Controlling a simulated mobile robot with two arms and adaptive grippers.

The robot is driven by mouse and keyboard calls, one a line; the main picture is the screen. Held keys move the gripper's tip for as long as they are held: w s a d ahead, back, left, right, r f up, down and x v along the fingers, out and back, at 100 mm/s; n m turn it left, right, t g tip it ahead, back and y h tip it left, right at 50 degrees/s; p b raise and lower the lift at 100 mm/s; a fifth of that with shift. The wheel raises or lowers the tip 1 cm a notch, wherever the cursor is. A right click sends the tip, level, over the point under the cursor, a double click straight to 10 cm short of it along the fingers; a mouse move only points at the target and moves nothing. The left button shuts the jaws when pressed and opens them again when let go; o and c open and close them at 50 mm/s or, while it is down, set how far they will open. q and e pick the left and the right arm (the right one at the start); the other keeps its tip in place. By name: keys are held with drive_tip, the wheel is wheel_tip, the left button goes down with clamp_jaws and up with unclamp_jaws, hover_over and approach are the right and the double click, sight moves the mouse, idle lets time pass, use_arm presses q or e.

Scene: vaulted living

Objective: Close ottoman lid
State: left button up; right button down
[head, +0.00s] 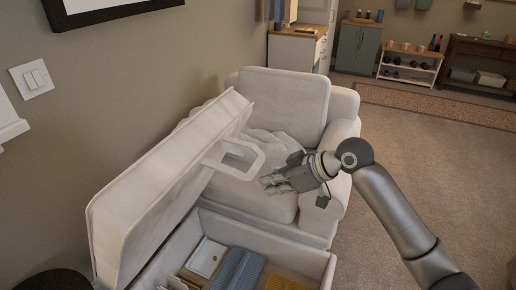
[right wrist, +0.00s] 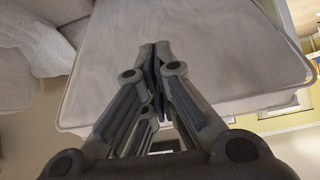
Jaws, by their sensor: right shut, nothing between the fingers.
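The ottoman lid (head: 165,185) is a white padded panel standing tilted open at the left in the head view, with a white loop handle (head: 250,158) on its right side. The ottoman box (head: 318,262) below is open and holds things. My right gripper (head: 264,183) is shut and empty, just right of and slightly below the handle, over the sofa seat. In the right wrist view a large pale panel, apparently the lid (right wrist: 200,50), fills the space beyond the shut fingers (right wrist: 156,50). I cannot tell if they touch it. My left gripper is not in view.
A white armchair (head: 285,100) with a blanket stands right behind the ottoman. A blue folded cloth (head: 238,270) and a white item (head: 206,257) lie in the box. A light switch (head: 35,79) is on the left wall. Carpet at the right is free.

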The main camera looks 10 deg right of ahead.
drive_tip(key=w+d+r+y, duration=0.1)
drive_tip(key=w+r, duration=0.1)
drive_tip(key=r, duration=0.4)
drive_tip(key=w+d+r+y, duration=0.1)
drive_tip(key=w+d+r, duration=0.15)
drive_tip(key=r, duration=0.45)
drive_tip(key=p, duration=0.2)
hover_over(259, 160)
drive_tip(key=w+a, duration=0.2)
drive_tip(key=a, duration=0.1)
wheel_tip(259, 160, down, 5)
drive_tip(key=shift+n+t, duration=0.4)
drive_tip(key=shift+t, duration=0.1)
drive_tip(key=s+d+f, duration=0.1)
drive_tip(key=s+d+f+p, duration=0.1)
drive_tip(key=d, duration=0.1)
drive_tip(key=shift+f, duration=0.35)
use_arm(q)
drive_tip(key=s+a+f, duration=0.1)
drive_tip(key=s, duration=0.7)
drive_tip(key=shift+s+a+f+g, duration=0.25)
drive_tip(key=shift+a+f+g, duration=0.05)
use_arm(e)
drive_tip(key=shift+a, duration=0.15)
drive_tip(key=shift+w, duration=0.1)
drive_tip(key=shift+f, duration=0.1)
